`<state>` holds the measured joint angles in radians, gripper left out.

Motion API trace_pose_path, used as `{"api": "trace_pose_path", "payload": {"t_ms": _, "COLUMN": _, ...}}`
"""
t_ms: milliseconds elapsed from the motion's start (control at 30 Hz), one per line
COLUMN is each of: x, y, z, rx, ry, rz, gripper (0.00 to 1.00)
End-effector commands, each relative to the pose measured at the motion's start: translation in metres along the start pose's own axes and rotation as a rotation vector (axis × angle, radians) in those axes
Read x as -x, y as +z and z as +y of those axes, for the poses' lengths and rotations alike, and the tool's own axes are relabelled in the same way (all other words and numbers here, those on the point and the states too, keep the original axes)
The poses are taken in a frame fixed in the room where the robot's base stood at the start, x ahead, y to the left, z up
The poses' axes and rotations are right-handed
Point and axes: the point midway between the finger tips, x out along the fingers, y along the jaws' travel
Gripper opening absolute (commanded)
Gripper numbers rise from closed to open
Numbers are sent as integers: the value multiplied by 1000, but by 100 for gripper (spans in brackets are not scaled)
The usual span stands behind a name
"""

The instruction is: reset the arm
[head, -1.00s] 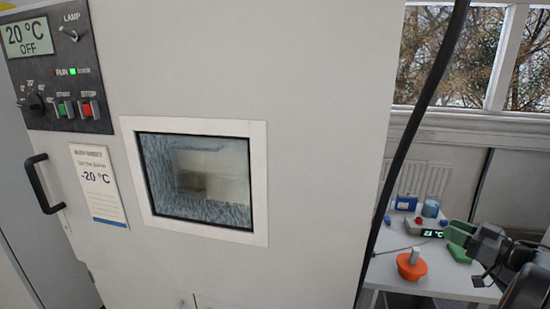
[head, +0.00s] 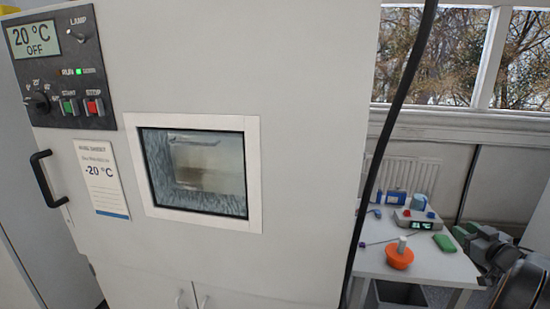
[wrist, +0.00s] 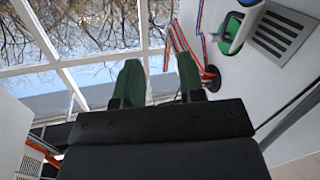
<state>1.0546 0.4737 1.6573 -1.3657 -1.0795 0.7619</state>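My gripper (head: 462,233) is at the right edge of the head view, beside the side table, with its dark arm links behind it. In the wrist view its two green fingers (wrist: 160,82) stand apart with nothing between them. Past the fingers I see the window and a white panel. The gripper is well to the right of the white chamber (head: 310,100).
The wrist view shows a grille (wrist: 275,37) and red-blue cables (wrist: 186,47).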

Motion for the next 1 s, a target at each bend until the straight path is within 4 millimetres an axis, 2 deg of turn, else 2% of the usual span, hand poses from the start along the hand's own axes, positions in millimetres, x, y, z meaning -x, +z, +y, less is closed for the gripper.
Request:
{"api": "trace_pose_path", "payload": {"t_ms": 100, "x": 5, "y": 12, "z": 18, "rx": 14, "ry": 197, "rz": -103, "gripper": 36}}
{"api": "trace_pose_path", "payload": {"t_ms": 200, "x": 12, "y": 22, "z": 23, "rx": 11, "ry": 376, "rz": -243, "gripper": 36}}
{"api": "trace_pose_path", "payload": {"t_ms": 267, "x": 19, "y": 26, "z": 15, "rx": -4, "ry": 468, "rz": -348, "gripper": 36}}
{"api": "trace_pose_path", "payload": {"t_ms": 367, "x": 34, "y": 32, "z": -16, "rx": -53, "ry": 564, "rz": -542, "gripper": 36}}
{"api": "trace_pose_path", "payload": {"t_ms": 467, "x": 53, "y": 36, "z": -70, "rx": -125, "ry": 582, "rz": -746, "gripper": 36}}
{"api": "trace_pose_path", "payload": {"t_ms": 533, "x": 68, "y": 36, "z": -122, "rx": -182, "ry": 542, "rz": -889, "gripper": 36}}
{"api": "trace_pose_path", "payload": {"t_ms": 700, "x": 111, "y": 28, "z": -248, "rx": -289, "ry": 335, "rz": -1141, "gripper": 36}}
{"api": "trace_pose_path", "payload": {"t_ms": 800, "x": 135, "y": 18, "z": -311, "rx": -319, "ry": 192, "rz": -1214, "gripper": 36}}
{"api": "trace_pose_path", "payload": {"t_ms": 900, "x": 156, "y": 6, "z": -362, "rx": -326, "ry": 64, "rz": -1223, "gripper": 36}}
{"api": "trace_pose_path", "payload": {"t_ms": 1000, "x": 164, "y": -9, "z": -392, "rx": -291, "ry": -22, "rz": -1159, "gripper": 36}}
